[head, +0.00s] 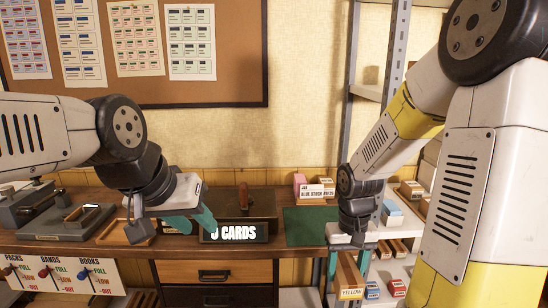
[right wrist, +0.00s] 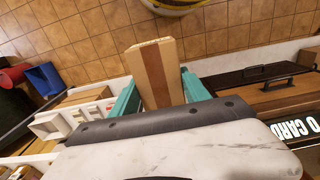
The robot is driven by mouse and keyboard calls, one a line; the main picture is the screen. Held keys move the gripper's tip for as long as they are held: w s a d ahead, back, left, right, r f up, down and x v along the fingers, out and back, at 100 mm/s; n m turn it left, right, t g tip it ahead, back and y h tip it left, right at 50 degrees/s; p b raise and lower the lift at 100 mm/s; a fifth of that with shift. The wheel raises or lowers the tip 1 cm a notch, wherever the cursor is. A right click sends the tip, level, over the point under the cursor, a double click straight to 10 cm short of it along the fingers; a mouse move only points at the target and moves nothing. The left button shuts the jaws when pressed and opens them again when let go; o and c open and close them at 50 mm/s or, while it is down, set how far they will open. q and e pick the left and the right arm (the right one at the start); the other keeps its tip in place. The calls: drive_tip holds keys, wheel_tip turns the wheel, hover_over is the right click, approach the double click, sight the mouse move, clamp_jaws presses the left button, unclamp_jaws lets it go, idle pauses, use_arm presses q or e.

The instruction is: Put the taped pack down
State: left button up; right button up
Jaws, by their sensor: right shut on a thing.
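The taped pack is a tan block with a brown tape band, seen in the right wrist view (right wrist: 156,75) between the teal fingers of my right gripper (right wrist: 158,92). In the head view the pack (head: 347,268) hangs below my right gripper (head: 347,262), in front of the counter edge and shelf. My right gripper is shut on it. A "YELLOW" label shows at its lower end; I cannot tell whether it belongs to the pack. My left gripper (head: 192,224) is over the counter beside the cards display, its teal fingers apart and nothing visible between them.
A green mat (head: 308,228) lies bare on the wooden counter (head: 270,252). The "0 CARDS" display (head: 238,233) stands left of it, and a labelled box (head: 315,189) behind it. Metal shelving (head: 378,90) with small boxes is at right. A lever panel (head: 62,276) is at lower left.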

drive_tip(key=w, duration=0.1)
drive_tip(key=w+f, duration=0.1)
drive_tip(key=shift+w+a+f, duration=0.15)
drive_tip(key=shift+w, duration=0.15)
drive_tip(key=w+a+f, duration=0.1)
drive_tip(key=w+f, duration=0.5)
drive_tip(key=w, duration=0.2)
drive_tip(key=shift+w+a+f, duration=0.25)
drive_tip(key=shift+a+f, duration=0.05)
drive_tip(key=shift+f, duration=0.05)
drive_tip(key=shift+r, duration=0.1)
